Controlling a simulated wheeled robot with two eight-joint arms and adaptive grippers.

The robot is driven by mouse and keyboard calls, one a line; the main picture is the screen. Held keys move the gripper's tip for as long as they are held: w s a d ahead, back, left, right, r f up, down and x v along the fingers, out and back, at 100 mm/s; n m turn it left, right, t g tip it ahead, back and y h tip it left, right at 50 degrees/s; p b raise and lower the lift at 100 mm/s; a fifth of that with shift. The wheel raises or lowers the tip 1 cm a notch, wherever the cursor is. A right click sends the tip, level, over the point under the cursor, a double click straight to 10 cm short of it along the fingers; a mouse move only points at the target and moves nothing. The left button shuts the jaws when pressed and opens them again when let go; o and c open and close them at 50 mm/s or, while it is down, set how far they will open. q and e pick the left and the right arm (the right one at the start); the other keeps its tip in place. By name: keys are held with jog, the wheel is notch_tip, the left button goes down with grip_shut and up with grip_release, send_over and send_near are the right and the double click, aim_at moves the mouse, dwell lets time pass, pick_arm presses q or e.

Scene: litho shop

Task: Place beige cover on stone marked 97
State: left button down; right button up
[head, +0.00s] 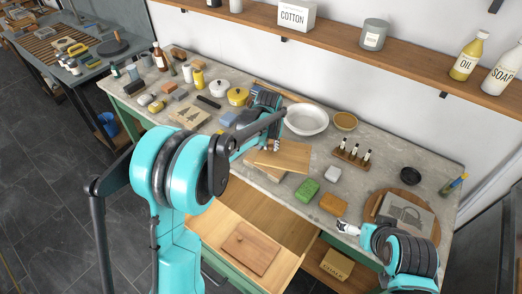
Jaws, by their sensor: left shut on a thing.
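A flat beige-tan cover (285,156) is at the middle of the bench, tilted slightly. My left gripper (272,146) is shut on its upper left edge. A pale block (262,170), perhaps a stone, shows partly under the cover; the cover hides most of it, and I cannot tell whether they touch. I can read no 97 anywhere. Another stone with a drawing (189,116) lies at the left, and a grey one with a picture (408,214) lies at the right. My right gripper (347,228) is at the bench's front edge, its fingers too small to judge.
An open drawer (215,228) below holds a brown wooden lid (251,248). Near the cover are a green sponge (307,191), an orange block (333,204), a white bowl (306,119) and a bottle rack (351,157). The left of the bench is crowded.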

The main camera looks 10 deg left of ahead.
pick_arm(q)
jog(key=w+a+f, duration=0.1)
jog(key=a, duration=0.1)
jog(key=w+a+f, duration=0.1)
jog(key=a+f, duration=0.1)
jog(key=w+a+f+b, duration=0.1)
jog(key=a, duration=0.1)
jog(key=shift+w+a+f, duration=0.15)
jog(key=shift+w+f, duration=0.1)
jog(key=shift+w, duration=0.05)
jog(key=shift+f+b, duration=0.65)
jog(key=shift+f, duration=1.35)
jog(key=shift+f, duration=0.1)
jog(key=c, duration=1.4)
grip_release()
